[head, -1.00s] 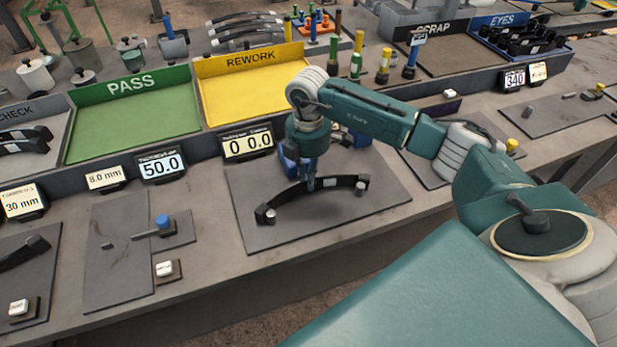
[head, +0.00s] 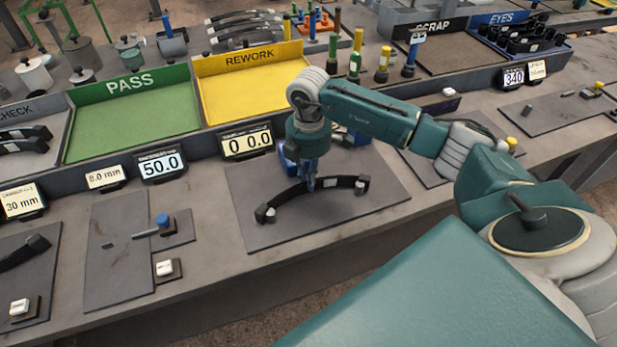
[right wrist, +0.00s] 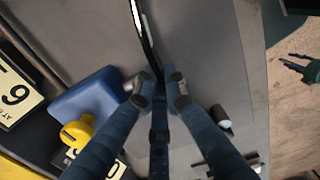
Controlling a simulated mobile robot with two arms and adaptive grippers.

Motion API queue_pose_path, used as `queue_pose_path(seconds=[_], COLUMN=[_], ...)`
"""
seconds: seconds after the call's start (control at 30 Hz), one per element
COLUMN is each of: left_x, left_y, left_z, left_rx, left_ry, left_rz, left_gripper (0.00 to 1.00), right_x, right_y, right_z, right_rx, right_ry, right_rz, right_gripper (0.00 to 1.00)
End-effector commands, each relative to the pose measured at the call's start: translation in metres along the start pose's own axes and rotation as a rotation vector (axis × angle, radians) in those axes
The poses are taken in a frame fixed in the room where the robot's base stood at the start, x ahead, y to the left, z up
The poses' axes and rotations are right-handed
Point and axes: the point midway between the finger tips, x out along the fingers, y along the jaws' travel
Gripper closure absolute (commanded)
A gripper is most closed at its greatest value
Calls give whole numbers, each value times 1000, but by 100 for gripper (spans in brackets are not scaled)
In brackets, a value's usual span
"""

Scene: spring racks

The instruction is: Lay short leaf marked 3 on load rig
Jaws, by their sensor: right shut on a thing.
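The short leaf (head: 341,182) is a black, curved strip with a pale patch, arched over the grey load rig plate (head: 315,220). Its ends are at the rig's two pale-tipped posts; whether it touches them I cannot tell. No mark 3 is legible. My right gripper (head: 311,185) points down and is shut on the leaf near its middle. In the right wrist view the leaf (right wrist: 151,45) runs between the fingertips (right wrist: 160,88). My left gripper (right wrist: 295,62) shows small at the right edge of that view, over the floor, fingers apart and seemingly empty.
A blue block (right wrist: 90,100) with a yellow knob is close beside my right gripper. The rig display (head: 246,143) reads 0 0.0. Behind are the green PASS tray (head: 130,88) and yellow REWORK tray (head: 250,65). A plate with a blue-knobbed gauge (head: 162,220) lies left.

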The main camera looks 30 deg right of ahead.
Motion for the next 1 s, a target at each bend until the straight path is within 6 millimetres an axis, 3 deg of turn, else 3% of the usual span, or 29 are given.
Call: queue_pose_path(seconds=[0.43, 0.47, 0.53, 0.77, 0.87, 1.0], left_x=[3, 2, 2, 2, 2, 2], left_y=[0, 0, 0, 0, 0, 0], left_z=[0, 0, 0, 0, 1, 1], left_rx=[0, 0, 0, 0, 0, 0], left_ry=[0, 0, 0, -1, -1, -1], left_rz=[0, 0, 0, 0, 0, 0], left_gripper=[60, 60, 60, 60, 60, 60], right_x=[5, 4, 4, 4, 6, 5], right_y=[-2, -2, -2, -1, -2, -2], right_z=[-1, -1, 0, 0, 0, 0], right_rx=[-4, -4, -4, -2, -2, -2], right_ry=[0, 0, -1, 0, -2, -1], right_rz=[-6, -6, -6, -4, -6, -5], right_gripper=[100, 84, 70, 68, 49, 49])
